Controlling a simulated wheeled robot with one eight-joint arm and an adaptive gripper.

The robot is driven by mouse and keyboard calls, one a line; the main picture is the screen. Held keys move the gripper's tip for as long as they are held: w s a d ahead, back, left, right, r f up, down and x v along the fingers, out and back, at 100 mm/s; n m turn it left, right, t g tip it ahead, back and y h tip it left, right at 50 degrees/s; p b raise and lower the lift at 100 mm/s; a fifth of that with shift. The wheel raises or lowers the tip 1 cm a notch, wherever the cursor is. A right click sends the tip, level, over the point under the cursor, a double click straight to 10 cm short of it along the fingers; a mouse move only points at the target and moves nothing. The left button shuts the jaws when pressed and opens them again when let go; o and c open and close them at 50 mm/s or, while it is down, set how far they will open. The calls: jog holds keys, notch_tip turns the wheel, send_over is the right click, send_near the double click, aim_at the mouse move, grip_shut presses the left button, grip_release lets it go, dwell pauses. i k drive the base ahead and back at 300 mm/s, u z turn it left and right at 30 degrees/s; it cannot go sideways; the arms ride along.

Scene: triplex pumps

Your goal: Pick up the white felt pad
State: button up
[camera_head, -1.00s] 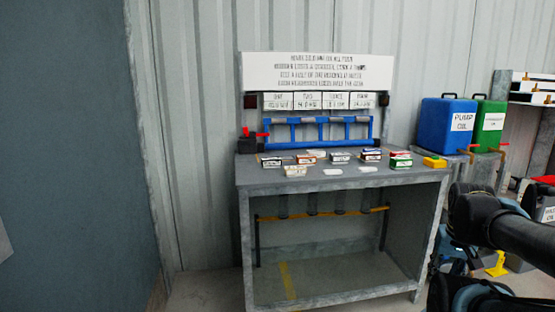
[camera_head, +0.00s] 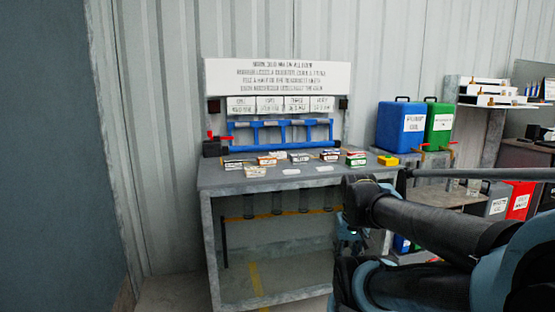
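Two small flat white pieces lie on the grey workbench top (camera_head: 225,181) near its front edge. The left white pad (camera_head: 291,171) and the right white pad (camera_head: 324,168) look alike, and I cannot tell at this size which is felt. Both lie flat with bare bench around them. My dark arm reaches in from the right, its bent joint beside the bench's right end. My gripper cannot be made out, and no part of the arm touches the pads.
Several small labelled boxes (camera_head: 300,157) stand in a row behind the pads. Behind them is a blue rack (camera_head: 283,145), with a red-handled vise (camera_head: 214,147) to its left. A yellow block (camera_head: 388,160) sits at the right end. Blue (camera_head: 401,137) and green (camera_head: 439,125) containers stand beyond.

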aim_at(280, 155)
jog(key=u, duration=0.05)
jog(key=i, duration=1)
jog(key=z, duration=0.05)
